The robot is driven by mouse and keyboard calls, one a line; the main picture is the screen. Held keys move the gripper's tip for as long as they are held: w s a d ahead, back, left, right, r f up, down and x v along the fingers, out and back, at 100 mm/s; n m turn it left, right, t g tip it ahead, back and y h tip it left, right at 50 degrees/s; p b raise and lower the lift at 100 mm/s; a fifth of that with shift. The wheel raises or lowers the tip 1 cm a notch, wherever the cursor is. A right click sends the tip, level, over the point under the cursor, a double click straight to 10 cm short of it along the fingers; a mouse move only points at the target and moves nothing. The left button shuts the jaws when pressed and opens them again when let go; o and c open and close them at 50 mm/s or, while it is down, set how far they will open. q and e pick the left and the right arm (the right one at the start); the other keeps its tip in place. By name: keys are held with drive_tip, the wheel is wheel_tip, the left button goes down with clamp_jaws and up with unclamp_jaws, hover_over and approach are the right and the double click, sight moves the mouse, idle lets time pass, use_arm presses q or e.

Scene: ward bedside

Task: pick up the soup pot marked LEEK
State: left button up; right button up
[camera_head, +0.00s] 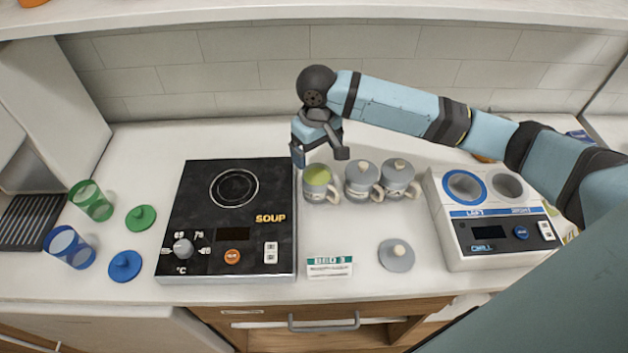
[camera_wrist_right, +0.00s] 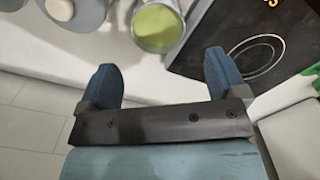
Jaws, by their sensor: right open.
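Three small grey pots with handles stand in a row behind the card. The left one is an open pot with green soup (camera_head: 318,187); it also shows in the right wrist view (camera_wrist_right: 157,27). The middle pot (camera_head: 360,183) and the right pot (camera_head: 397,180) have grey lids on. I cannot read a LEEK mark on any of them. My right gripper (camera_head: 320,156) is open and empty, just behind and above the open pot. In the right wrist view its two blue fingers (camera_wrist_right: 160,72) are apart, with the open pot beyond them. My left gripper is not in view.
A black SOUP hot plate (camera_head: 215,270) is left of the pots. A white chiller (camera_head: 460,255) stands right. A loose grey lid (camera_head: 396,254) and a BED 3 card (camera_head: 329,266) lie in front. Green (camera_head: 92,200) and blue (camera_head: 70,247) cups are far left.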

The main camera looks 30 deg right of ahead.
sight(318, 175)
drive_tip(key=f, duration=0.5)
drive_tip(key=f+p, duration=0.1)
drive_tip(key=f, duration=0.4)
drive_tip(key=shift+d+f, duration=0.2)
drive_tip(key=shift+f, duration=0.1)
drive_tip(key=c, duration=0.9)
